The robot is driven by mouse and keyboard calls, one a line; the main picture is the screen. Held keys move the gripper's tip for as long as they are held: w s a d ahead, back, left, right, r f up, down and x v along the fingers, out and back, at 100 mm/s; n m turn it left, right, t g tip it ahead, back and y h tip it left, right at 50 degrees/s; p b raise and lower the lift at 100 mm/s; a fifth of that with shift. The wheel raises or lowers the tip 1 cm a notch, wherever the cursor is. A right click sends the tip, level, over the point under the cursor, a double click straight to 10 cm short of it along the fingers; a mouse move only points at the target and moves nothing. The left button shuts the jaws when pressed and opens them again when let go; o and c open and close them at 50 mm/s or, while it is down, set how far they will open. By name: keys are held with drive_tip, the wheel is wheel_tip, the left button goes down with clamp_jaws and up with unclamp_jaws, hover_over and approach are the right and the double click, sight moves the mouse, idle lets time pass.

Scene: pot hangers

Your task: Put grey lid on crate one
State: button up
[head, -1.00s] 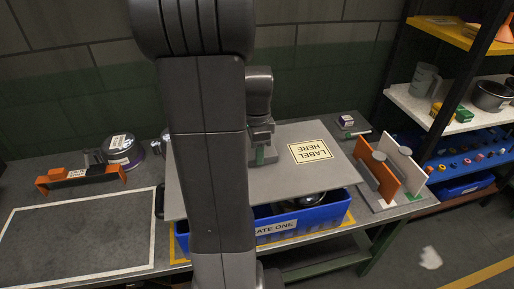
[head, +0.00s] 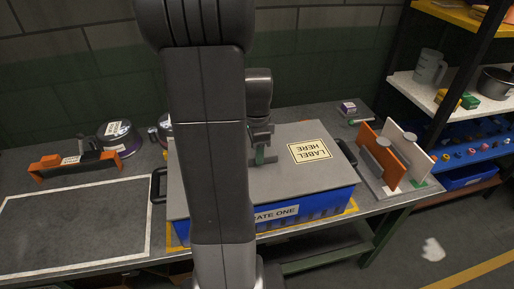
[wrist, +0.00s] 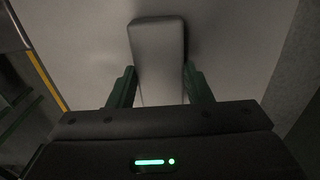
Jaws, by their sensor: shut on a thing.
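The grey lid (head: 290,176) lies flat over the top of crate one (head: 318,203), the blue crate labelled "ATE ONE" in the part that shows. A "LABEL HERE" sticker is on the lid's right part. The lid's edges look close to the crate's rim; my arm hides the left middle, so I cannot tell if it is fully seated. My gripper (head: 262,155) is above the lid, shut on its raised handle. In the wrist view the green fingers of my gripper (wrist: 159,88) stand on both sides of the grey handle (wrist: 158,60).
Orange and white panels (head: 392,155) stand in a rack right of the crate. A white-outlined dark mat area (head: 75,225) is empty. Shelves (head: 440,100) stand at the right.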

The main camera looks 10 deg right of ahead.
drive_tip(key=shift+f, duration=0.25)
drive_tip(key=o, duration=1.4)
drive_tip(key=shift+c, duration=0.2)
wheel_tip(320, 180, up, 14)
drive_tip(key=shift+f, duration=0.1)
